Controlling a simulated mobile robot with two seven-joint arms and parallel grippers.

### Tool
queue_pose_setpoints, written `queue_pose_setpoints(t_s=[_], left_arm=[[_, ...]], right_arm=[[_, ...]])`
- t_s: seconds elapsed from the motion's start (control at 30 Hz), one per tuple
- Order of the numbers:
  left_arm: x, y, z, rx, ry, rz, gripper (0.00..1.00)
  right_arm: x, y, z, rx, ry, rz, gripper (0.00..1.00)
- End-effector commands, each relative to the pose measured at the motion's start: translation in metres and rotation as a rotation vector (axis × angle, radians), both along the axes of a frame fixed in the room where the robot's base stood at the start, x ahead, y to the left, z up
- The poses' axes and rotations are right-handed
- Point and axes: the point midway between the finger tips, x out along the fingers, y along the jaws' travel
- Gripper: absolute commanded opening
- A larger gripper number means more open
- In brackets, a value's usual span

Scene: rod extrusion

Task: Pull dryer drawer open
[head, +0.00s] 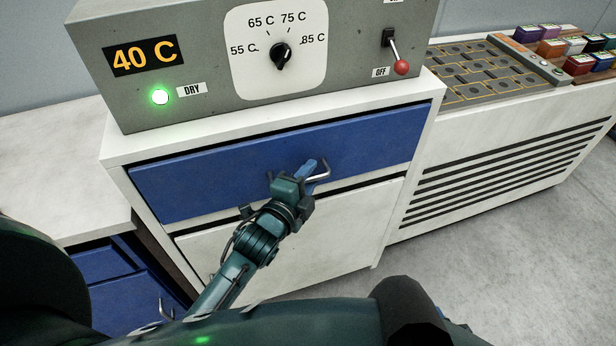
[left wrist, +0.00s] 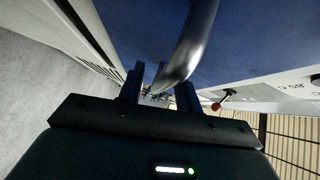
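The dryer drawer (head: 220,178) has a wide blue front and sits in the white cabinet, looking shut. Its silver handle (head: 322,174) sticks out near the middle of the front. My left gripper (head: 298,174) is at the handle, with its fingers pointing at the drawer front. In the left wrist view, the fingers of the left gripper (left wrist: 161,78) are spread apart. The curved metal handle (left wrist: 196,45) reaches down between them, closer to the right finger, with a gap beside the left finger. Contact cannot be told. My right gripper is not in view.
A grey control box (head: 200,60) on the cabinet shows 40 C, a green DRY light, a temperature dial (head: 281,56) and a red-tipped lever (head: 400,66). A white panel lies below the drawer. Another blue drawer (head: 125,300) is at lower left. Open floor lies at right.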

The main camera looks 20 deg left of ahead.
Motion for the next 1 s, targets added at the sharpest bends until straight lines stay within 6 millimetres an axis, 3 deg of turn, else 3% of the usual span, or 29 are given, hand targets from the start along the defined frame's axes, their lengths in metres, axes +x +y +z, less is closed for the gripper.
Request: queue_pose_setpoints(t_s=[0.17,0.6,1.0], left_arm=[[-0.0002,0.0000,-0.0001,0.000,0.000,0.000,0.34],[-0.0005,0.0003,-0.0002,0.000,0.000,0.000,0.00],[-0.0006,0.0003,-0.0003,0.000,0.001,0.000,0.00]], right_arm=[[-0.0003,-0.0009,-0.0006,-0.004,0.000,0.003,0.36],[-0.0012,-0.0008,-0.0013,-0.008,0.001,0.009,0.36],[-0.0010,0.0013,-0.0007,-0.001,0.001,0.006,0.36]])
